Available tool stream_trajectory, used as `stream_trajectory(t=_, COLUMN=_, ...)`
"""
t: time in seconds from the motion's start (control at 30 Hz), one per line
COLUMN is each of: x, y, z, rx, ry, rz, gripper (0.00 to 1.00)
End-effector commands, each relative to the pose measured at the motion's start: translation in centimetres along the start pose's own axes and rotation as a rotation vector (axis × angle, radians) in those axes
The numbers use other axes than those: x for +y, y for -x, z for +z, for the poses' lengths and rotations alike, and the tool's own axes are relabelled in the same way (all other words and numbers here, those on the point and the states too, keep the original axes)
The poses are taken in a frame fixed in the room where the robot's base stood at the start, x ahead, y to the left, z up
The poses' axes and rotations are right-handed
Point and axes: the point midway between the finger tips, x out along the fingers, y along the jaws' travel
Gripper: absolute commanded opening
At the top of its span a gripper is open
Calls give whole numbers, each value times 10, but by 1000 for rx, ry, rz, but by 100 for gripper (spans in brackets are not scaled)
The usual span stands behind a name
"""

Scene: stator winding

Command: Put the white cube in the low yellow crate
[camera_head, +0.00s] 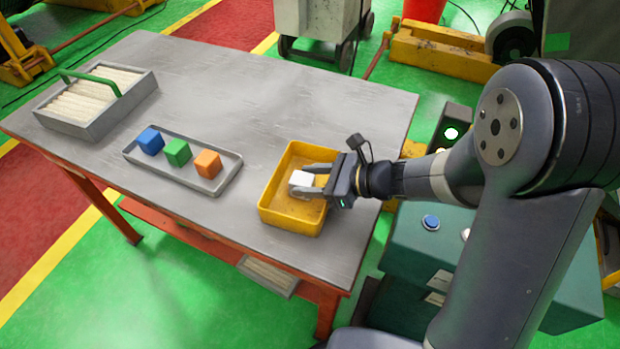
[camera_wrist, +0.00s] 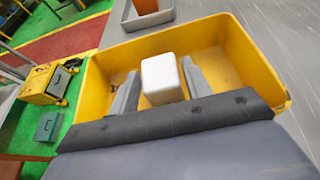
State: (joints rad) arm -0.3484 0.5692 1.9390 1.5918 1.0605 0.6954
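The low yellow crate (camera_head: 268,196) stands on the grey table near its right front edge. It also fills much of the wrist view (camera_wrist: 98,68). The white cube (camera_head: 302,178) is between the two fingers of my gripper (camera_head: 308,181), within the crate's outline. In the wrist view the cube (camera_wrist: 162,78) sits between the fingertips of my gripper (camera_wrist: 160,88), with a finger close against each side. My gripper looks shut on it. I cannot tell whether the cube touches the crate's floor.
A grey tray (camera_head: 222,184) left of the crate holds a blue cube (camera_head: 150,141), a green cube (camera_head: 177,152) and an orange cube (camera_head: 208,164). A grey box with a green handle (camera_head: 98,125) stands at the table's left end. The table's back middle is clear.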

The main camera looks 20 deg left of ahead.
Motion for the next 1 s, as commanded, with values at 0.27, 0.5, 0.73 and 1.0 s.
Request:
stream_trajectory(t=0.27, x=0, y=0, z=0, rx=0, ry=0, rz=0, gripper=60)
stream_trajectory(t=0.5, x=0, y=4, z=3, rx=0, ry=0, rz=-1, gripper=60)
stream_trajectory(t=0.73, x=-2, y=41, z=3, rx=-1, ry=1, rz=-6, gripper=60)
stream_trajectory(t=1.0, x=-1, y=92, z=3, rx=0, ry=1, rz=-5, gripper=60)
